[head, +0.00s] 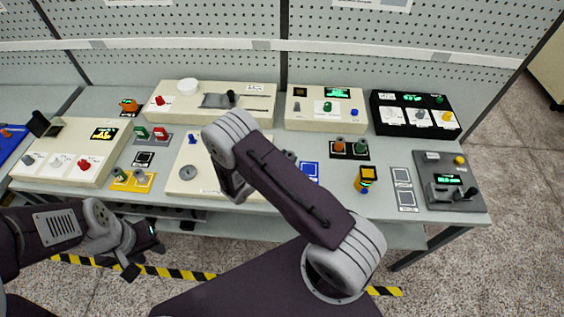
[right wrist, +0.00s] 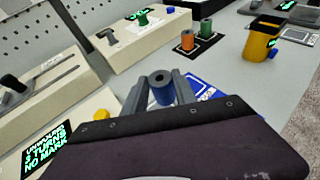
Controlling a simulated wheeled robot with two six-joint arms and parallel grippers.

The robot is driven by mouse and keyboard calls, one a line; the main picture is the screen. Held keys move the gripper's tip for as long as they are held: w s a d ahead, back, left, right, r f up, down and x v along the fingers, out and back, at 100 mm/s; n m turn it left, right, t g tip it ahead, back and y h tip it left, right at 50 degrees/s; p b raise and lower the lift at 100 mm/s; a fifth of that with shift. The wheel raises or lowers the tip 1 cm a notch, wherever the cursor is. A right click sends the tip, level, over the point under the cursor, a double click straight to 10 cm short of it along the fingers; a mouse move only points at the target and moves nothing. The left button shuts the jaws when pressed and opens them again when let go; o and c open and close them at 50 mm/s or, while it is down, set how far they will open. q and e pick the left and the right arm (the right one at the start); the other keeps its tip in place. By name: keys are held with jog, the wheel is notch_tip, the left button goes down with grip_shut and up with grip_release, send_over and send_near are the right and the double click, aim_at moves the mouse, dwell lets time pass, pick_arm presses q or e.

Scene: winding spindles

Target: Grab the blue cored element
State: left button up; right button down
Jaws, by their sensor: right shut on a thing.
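The blue cored element (right wrist: 161,90) is a small upright spool with a grey, holed top and a blue side. In the right wrist view it sits between the two grey fingers of my right gripper (right wrist: 160,92), which is shut on it. In the head view my right arm covers most of this spot, and the pad (head: 310,170) shows to the right of the arm. My left gripper (head: 143,257) hangs low in front of the bench at left; its jaw opening is unclear.
Orange and green spools (head: 349,146) stand on a dark pad behind. A yellow cup (head: 366,178) stands to the right. Cream winding machines (head: 326,108), a black panel (head: 415,114) and a grey lever box (head: 446,181) surround the work area. A perforated wall closes the back.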

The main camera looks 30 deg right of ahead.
jog(key=s+d+r+b, duration=0.1)
jog(key=s+d+r, duration=0.1)
jog(key=s+r, duration=0.4)
jog(key=s, duration=0.3)
jog(key=shift+s+d+b, duration=0.2)
jog(key=shift+d+b, duration=0.1)
